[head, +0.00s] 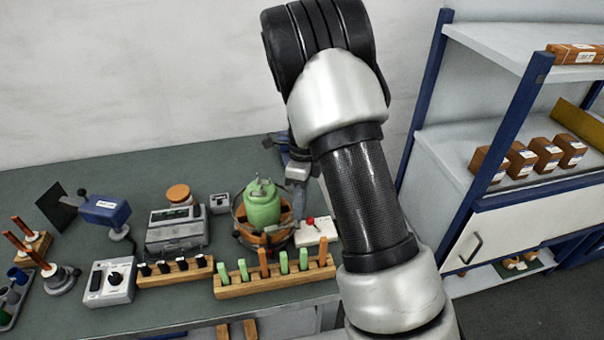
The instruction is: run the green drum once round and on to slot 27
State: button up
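The green drum (263,205) stands upright on the bench, inside a dark round frame with orange-brown parts around its foot. It has a small knob on top. Slot numbers are too small to read, so slot 27 cannot be made out. My arm comes down behind its own upper links, and what seems to be my gripper (298,173) shows just right of the drum's top. Its fingers are too small and partly hidden to tell open from shut, or whether they touch the drum or its frame.
A white box with a red knob (317,230) stands right of the drum. In front is a wooden rack (275,282) with green and orange pegs. A grey instrument (176,230) stands left. A shelf unit (505,150) with small boxes stands right.

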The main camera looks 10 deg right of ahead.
aim_at(265, 194)
notch_tip(265, 194, up, 15)
jog(key=w+d, duration=0.1)
jog(key=w, duration=0.1)
jog(key=shift+w+d, duration=0.15)
jog(key=shift+w, duration=0.15)
